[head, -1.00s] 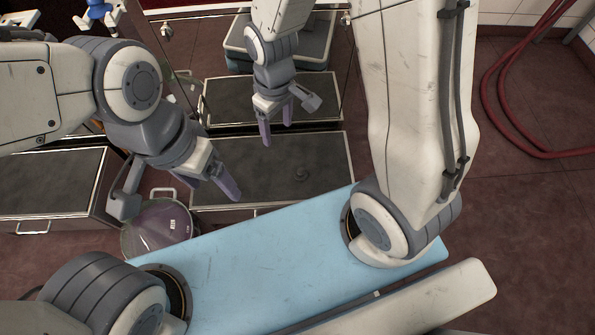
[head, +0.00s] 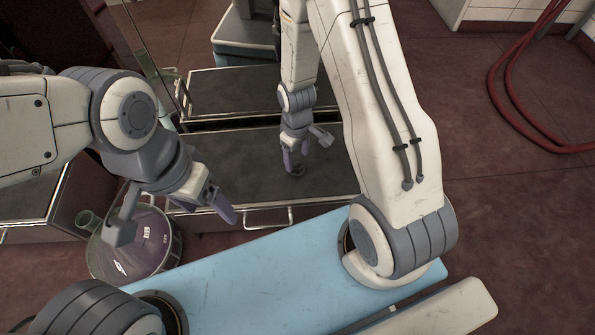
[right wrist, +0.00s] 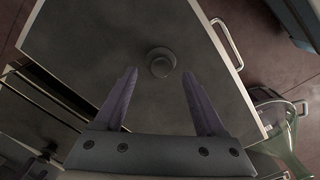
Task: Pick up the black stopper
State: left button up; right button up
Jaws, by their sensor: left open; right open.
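The black stopper (right wrist: 160,62) is a small round dark knob lying on the grey top of a low cabinet. My left gripper (head: 222,208) is open and empty at the cabinet's front left, apart from the stopper.
The cabinet top (head: 235,165) is otherwise bare around the stopper, with a handle (head: 268,217) on its front. A clear round vessel (head: 150,250) stands at the left, below my left gripper. Red hoses (head: 500,85) lie on the floor at the right.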

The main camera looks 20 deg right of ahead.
aim_at(297, 164)
notch_tip(297, 164, down, 5)
jog(key=b, duration=0.3)
jog(key=shift+s+f+b, duration=0.15)
jog(key=shift+f+b, duration=0.05)
jog(key=shift+b, duration=0.15)
jog(key=shift+r, duration=0.1)
jog(key=c, duration=1.1)
jog(key=shift+r, duration=0.1)
